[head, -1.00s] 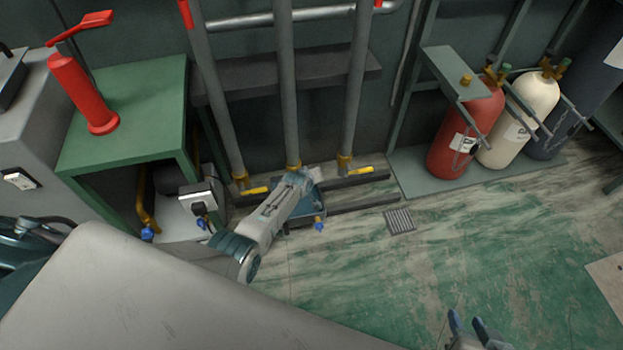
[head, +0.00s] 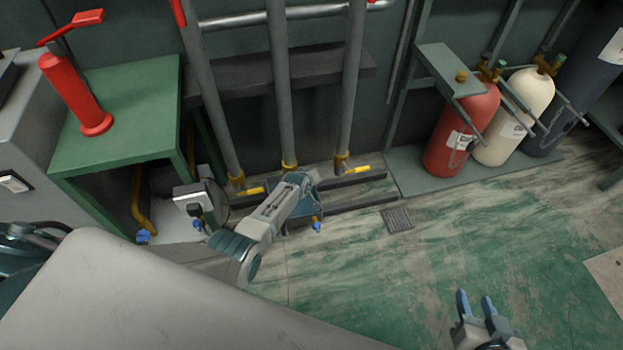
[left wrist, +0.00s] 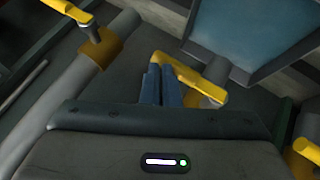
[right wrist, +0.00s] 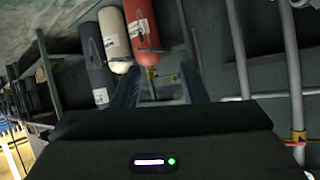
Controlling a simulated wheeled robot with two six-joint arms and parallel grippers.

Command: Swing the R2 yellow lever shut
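Three grey pipes come down the wall, each with a brass valve at its foot. A yellow lever (head: 253,190) shows at the left pipe and another (head: 356,169) at the right pipe. No R2 label is readable. My left gripper (left wrist: 167,85) is shut, its blue fingertips against or just beside a yellow lever (left wrist: 190,76) in the left wrist view; contact is unclear. In the head view my left wrist hides the foot of the middle pipe (head: 283,110). My right gripper (head: 475,305) is open and empty over the floor.
A green table (head: 140,120) with a red pump (head: 78,95) stands left. Red (head: 460,130) and cream (head: 515,115) cylinders stand back right. A blue tray-like object (head: 313,205) is partly hidden by my left arm.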

